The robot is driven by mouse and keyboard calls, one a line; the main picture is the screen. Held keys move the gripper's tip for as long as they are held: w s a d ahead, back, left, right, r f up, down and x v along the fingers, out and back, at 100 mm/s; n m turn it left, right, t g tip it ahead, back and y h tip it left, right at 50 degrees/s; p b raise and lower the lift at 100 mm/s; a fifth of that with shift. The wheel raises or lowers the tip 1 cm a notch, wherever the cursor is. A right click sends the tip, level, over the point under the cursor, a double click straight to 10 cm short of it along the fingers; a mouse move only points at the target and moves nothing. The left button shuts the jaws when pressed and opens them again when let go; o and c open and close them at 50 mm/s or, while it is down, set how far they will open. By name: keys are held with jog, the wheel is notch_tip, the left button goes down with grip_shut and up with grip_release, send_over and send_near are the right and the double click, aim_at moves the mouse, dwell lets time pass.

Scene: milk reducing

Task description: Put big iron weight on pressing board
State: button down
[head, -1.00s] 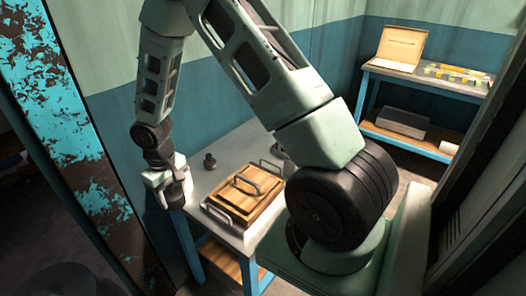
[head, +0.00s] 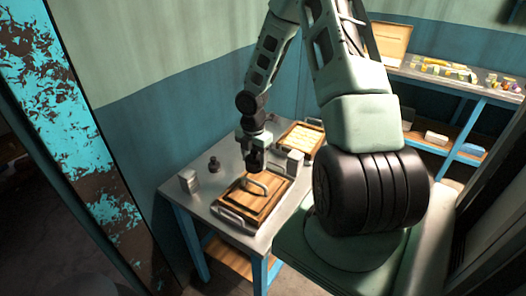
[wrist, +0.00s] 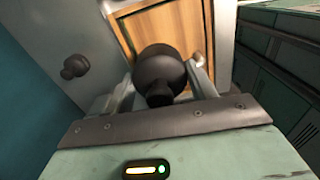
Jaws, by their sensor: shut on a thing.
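The big iron weight (head: 256,160) is dark and rounded with a knob. My gripper (head: 256,147) is shut on it. In the wrist view the weight (wrist: 160,68) sits between the two fingers (wrist: 160,88). The pressing board (head: 237,204) is a wooden slab with a metal handle, in a metal tray on the table. The weight is over the back part of the board; I cannot tell whether it touches. In the wrist view the board (wrist: 180,27) shows behind the weight, partly hidden by it.
A smaller dark weight (head: 214,166) stands on the grey table (head: 176,187), also in the wrist view (wrist: 75,66). A metal block (head: 189,181) is at the left, another (head: 295,163) at the right. A second wooden tray (head: 302,141) is behind. A shelf table (head: 455,85) stands further right.

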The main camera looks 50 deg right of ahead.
jog(key=d+n, duration=0.1)
jog(key=s+d+n, duration=0.1)
jog(key=shift+s+d+r+n, duration=0.2)
jog(key=shift+s+r+n, duration=0.1)
jog(key=shift+n, duration=0.1)
notch_tip(320, 180, down, 5)
jog(key=b, duration=0.5)
jog(key=shift+r, duration=0.1)
jog(key=shift+f+b, duration=0.55)
jog(key=shift+f, duration=0.4)
jog(key=shift+f+p, duration=0.3)
jog(key=shift+p, duration=0.2)
dwell(1.3)
grip_release()
jog(key=shift+f, duration=0.1)
